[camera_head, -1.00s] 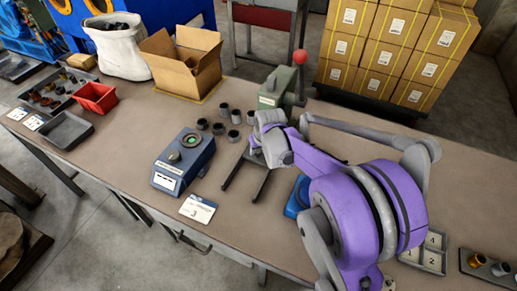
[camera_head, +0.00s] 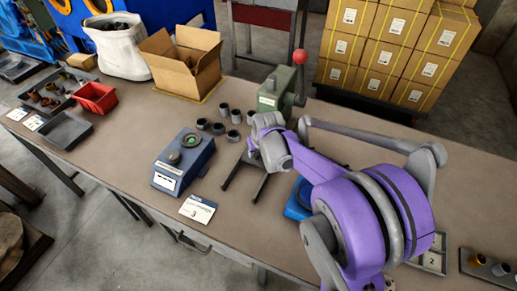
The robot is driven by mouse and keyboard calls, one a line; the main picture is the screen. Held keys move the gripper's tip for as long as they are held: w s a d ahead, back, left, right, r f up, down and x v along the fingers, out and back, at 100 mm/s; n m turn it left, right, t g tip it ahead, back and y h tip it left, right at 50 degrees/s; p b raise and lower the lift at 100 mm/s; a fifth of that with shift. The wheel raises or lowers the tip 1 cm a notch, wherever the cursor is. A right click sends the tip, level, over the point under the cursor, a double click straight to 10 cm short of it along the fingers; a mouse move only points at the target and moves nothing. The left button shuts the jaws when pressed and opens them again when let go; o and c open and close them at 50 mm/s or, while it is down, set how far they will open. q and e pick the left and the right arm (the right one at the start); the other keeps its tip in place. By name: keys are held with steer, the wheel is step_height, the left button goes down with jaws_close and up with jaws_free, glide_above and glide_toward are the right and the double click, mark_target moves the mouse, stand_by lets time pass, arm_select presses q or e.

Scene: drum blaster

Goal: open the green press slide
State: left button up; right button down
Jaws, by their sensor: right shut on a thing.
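The green press (camera_head: 269,99) stands on the workbench, with a lever ending in a red ball (camera_head: 300,57) at its right. Two dark parallel rails (camera_head: 232,172) run from the press toward the bench front. My right gripper (camera_head: 255,150) is low at the front of the press, over the back end of the rails. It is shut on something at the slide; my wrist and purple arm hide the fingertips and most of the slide. How far the slide is out cannot be told. My left gripper is not in view.
Several dark cups (camera_head: 235,116) stand left of the press. A blue device with a green button (camera_head: 184,160) and a card numbered 3 (camera_head: 197,209) lie further left. An open cardboard box (camera_head: 181,68) is behind. A partly hidden blue object (camera_head: 296,204) sits right of the rails.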

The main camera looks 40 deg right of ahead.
steer(key=s+a, duration=0.1)
steer(key=a, duration=0.2)
steer(key=s+a, duration=0.2)
steer(key=a, duration=0.2)
steer(key=s+a, duration=0.2)
steer(key=a, duration=0.1)
steer(key=shift+s+a+p, duration=0.25)
steer(key=shift+a+p, duration=0.05)
steer(key=c, duration=0.5)
jaws_free()
steer(key=shift+c, duration=0.2)
steer(key=shift+r, duration=0.1)
steer(key=p+v, duration=0.2)
steer(key=v, duration=0.8)
steer(key=shift+r, duration=0.3)
steer(key=shift+s, duration=0.1)
